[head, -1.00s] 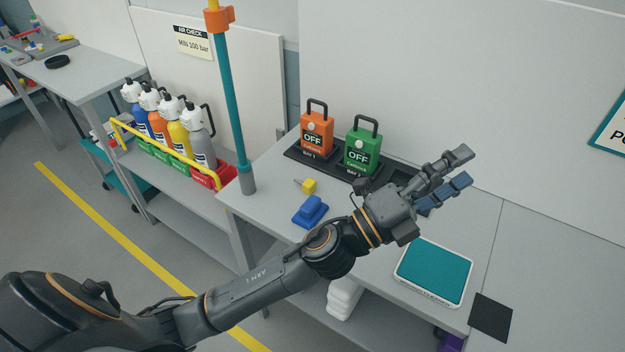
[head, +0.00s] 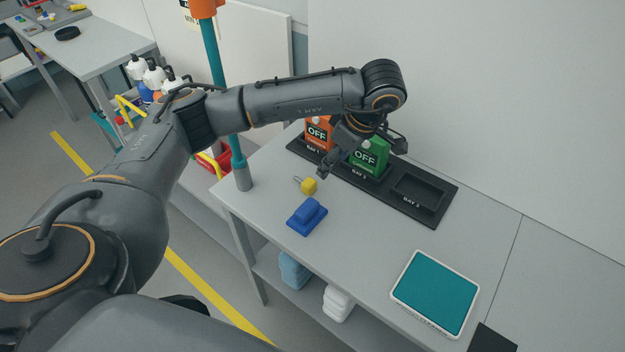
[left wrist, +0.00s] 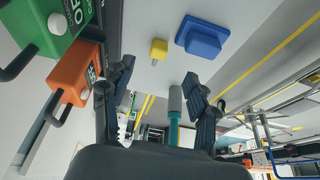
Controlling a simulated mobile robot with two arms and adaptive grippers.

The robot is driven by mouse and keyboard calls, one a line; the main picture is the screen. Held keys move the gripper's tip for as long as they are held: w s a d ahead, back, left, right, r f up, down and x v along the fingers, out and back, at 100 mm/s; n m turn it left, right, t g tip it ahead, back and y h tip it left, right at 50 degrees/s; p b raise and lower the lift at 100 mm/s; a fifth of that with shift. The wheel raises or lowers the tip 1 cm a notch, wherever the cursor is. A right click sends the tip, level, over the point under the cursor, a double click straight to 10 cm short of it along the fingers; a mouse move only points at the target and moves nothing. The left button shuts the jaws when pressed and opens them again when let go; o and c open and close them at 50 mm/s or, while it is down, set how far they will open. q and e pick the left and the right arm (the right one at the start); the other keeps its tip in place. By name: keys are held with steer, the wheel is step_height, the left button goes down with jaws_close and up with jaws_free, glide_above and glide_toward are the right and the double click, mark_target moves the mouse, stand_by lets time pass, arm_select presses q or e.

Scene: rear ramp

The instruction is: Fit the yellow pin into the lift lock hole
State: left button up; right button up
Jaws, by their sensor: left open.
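The yellow pin (head: 309,187) lies on the grey table, its thin grey shaft pointing left. In the left wrist view the pin's yellow head (left wrist: 158,50) shows beyond the fingertips. My left gripper (head: 330,166) is open and empty, tilted down above the table just behind the pin and apart from it. In the left wrist view its two fingers (left wrist: 160,80) are spread wide. The lift lock hole cannot be made out. A teal post (head: 213,70) with an orange collar (head: 206,8) and grey foot stands at the table's left corner. My right gripper is out of view.
A blue block (head: 306,216) sits just in front of the pin. Orange (head: 318,131) and green (head: 371,156) OFF units stand in a black tray (head: 437,203) behind, partly hidden by my arm. A teal-topped pad (head: 435,293) lies at right. Table between is clear.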

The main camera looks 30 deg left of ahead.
mark_target(310, 182)
arm_select(q)
steer(key=shift+y, duration=0.3)
steer(key=x, duration=0.4)
steer(key=a+x, duration=0.1)
steer(key=x, duration=0.3)
steer(key=shift+a+r, duration=0.1)
steer(key=shift+a, duration=0.05)
steer(key=p+x, duration=0.2)
steer(key=x, duration=0.2)
steer(key=shift+s+a, duration=0.1)
steer(key=shift+a, duration=0.05)
steer(key=shift+a+f, duration=0.2)
steer(key=shift+f, duration=0.35)
jaws_close()
